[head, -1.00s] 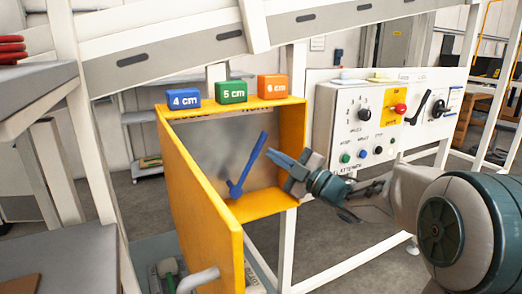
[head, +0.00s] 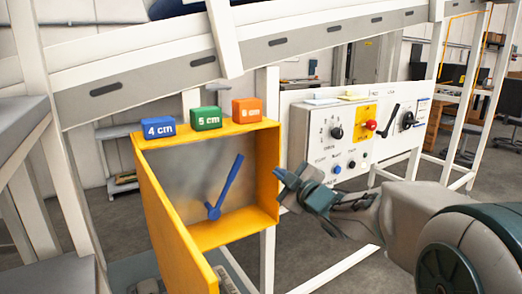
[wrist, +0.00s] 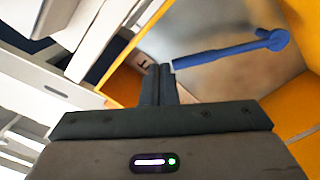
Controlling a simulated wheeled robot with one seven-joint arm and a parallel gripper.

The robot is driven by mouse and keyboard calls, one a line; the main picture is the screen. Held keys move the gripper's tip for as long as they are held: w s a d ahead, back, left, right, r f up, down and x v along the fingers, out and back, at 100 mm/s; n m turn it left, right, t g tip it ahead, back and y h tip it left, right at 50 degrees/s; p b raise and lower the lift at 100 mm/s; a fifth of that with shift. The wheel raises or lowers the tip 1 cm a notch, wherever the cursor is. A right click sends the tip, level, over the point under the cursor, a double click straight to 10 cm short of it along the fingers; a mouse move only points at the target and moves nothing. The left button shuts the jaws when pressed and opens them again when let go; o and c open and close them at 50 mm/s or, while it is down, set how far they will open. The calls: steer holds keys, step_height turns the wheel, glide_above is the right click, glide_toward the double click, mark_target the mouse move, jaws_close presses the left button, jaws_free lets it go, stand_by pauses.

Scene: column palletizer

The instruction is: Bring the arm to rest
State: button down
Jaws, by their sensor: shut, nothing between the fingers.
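My gripper (head: 281,176) is shut and empty at the right edge of the open yellow box (head: 270,205) in the head view. In the wrist view my gripper's fingers (wrist: 158,72) are together, with nothing between them. A blue lever (head: 228,185) stands tilted inside the box, its upper end leaning right. The blue lever (wrist: 225,52) also shows in the wrist view, beyond and right of the fingertips. I see a gap between gripper and lever in the head view.
The yellow door (head: 172,230) hangs open toward me. Blue (head: 158,128), green (head: 206,118) and orange (head: 247,110) size blocks sit on the box. A control panel (head: 345,135) with knobs and a red button is right of the box. White frame posts (head: 267,245) stand close by.

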steer(key=s+d+f+m+g+h+p, duration=0.1)
steer(key=s+d+m+g+h+p, duration=0.4)
steer(key=s+d+m+h, duration=0.45)
steer(key=s+f+m+g+p, duration=0.2)
steer(key=s+m+g+p, duration=0.1)
steer(key=s, duration=0.7)
steer(key=s+f+m+g+p, duration=0.1)
steer(key=s+m+g+p, duration=0.2)
steer(key=s, duration=0.8)
steer(key=shift+f+g+y, duration=0.35)
steer(key=shift+f+g, duration=0.05)
steer(key=shift+g, duration=0.6)
steer(key=shift+d, duration=0.15)
